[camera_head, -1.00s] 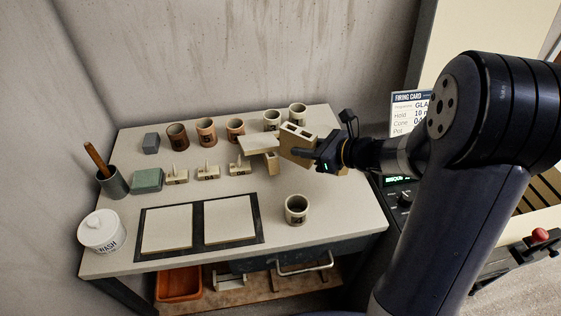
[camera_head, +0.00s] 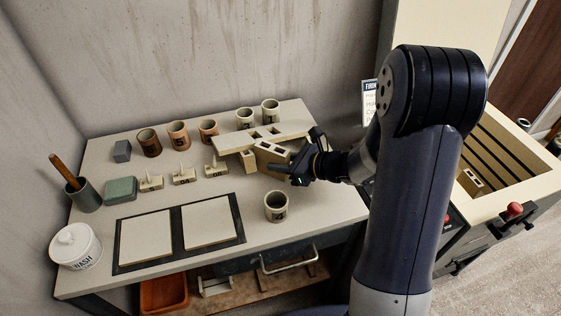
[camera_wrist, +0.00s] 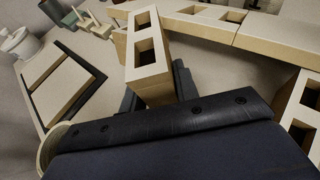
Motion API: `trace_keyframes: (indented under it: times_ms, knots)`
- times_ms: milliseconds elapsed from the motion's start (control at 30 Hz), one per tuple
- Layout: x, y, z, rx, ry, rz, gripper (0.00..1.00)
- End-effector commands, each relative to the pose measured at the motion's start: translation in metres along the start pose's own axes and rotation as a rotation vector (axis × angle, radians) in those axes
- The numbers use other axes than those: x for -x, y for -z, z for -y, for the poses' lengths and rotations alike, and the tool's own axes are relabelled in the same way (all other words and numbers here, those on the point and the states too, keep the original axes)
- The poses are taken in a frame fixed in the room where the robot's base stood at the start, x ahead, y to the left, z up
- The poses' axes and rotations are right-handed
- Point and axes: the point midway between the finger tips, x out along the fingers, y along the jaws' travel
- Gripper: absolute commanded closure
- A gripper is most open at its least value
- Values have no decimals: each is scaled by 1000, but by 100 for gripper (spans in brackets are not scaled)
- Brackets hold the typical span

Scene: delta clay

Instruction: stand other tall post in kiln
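A beige tall post (camera_head: 272,152) with two square holes sits between the fingers of my gripper (camera_head: 290,170). In the wrist view the post (camera_wrist: 149,58) fills the gap between the dark fingers, with one finger along each side, so my gripper looks shut on it. It is over the back right of the worktable; whether it touches the table is unclear. The kiln (camera_head: 524,196) stands open at the right, with another holed post (camera_head: 471,181) inside its near left part. My arm hides part of the kiln.
A long pale slab (camera_head: 225,144) and other holed pieces lie close behind the held post. A short beige block (camera_head: 247,158) is just left of it. A pale mug (camera_head: 276,206) stands in front. Another holed piece (camera_wrist: 303,105) is at right in the wrist view.

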Motion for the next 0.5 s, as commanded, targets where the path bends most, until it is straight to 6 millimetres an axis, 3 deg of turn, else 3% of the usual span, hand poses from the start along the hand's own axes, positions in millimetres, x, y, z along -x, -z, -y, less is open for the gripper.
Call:
trace_keyframes:
  times_ms: [233, 500]
  knots:
    - [0, 0, 0, 0, 0, 0, 51]
    - [1, -2, 0, 0, 0, 0, 51]
